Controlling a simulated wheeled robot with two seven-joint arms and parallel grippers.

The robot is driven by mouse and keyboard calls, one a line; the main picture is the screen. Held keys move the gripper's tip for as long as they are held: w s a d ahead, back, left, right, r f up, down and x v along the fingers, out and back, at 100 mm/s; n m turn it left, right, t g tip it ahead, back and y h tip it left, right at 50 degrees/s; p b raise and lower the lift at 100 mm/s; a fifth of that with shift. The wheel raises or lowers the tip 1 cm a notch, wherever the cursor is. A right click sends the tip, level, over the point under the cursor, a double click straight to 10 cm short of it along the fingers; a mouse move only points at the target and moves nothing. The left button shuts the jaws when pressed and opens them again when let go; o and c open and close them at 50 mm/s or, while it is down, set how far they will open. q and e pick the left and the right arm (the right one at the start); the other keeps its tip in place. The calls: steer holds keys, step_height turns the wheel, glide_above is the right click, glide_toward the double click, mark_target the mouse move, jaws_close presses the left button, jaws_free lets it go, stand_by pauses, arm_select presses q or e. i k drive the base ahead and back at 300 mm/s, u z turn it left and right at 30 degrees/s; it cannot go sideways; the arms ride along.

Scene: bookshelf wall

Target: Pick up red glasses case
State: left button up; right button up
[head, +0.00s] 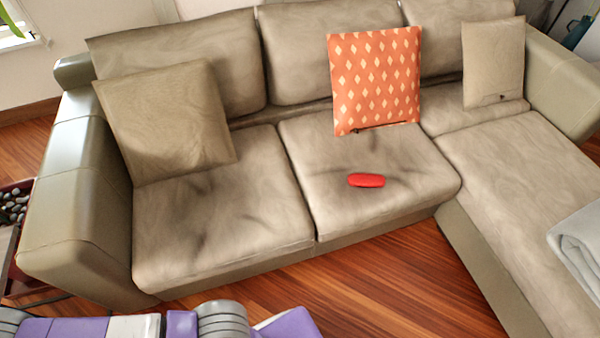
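The red glasses case (366,180) lies flat on the middle seat cushion of the beige sofa (225,222). It is a small elongated shape with rounded ends, lying roughly left to right, and nothing covers it. Purple, white and grey parts of my own body show along the bottom left edge, well apart from the case. Neither of my grippers is in the picture.
An orange patterned pillow (375,80) leans on the backrest behind the case. Beige pillows stand at the left (166,120) and right (493,62). A grey folded blanket (580,245) lies on the chaise. Wooden floor (400,290) in front of the sofa is clear.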

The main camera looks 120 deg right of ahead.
mark_target(366, 180)
steer(key=z, duration=6)
steer(key=i, duration=2)
steer(key=u, duration=3.35)
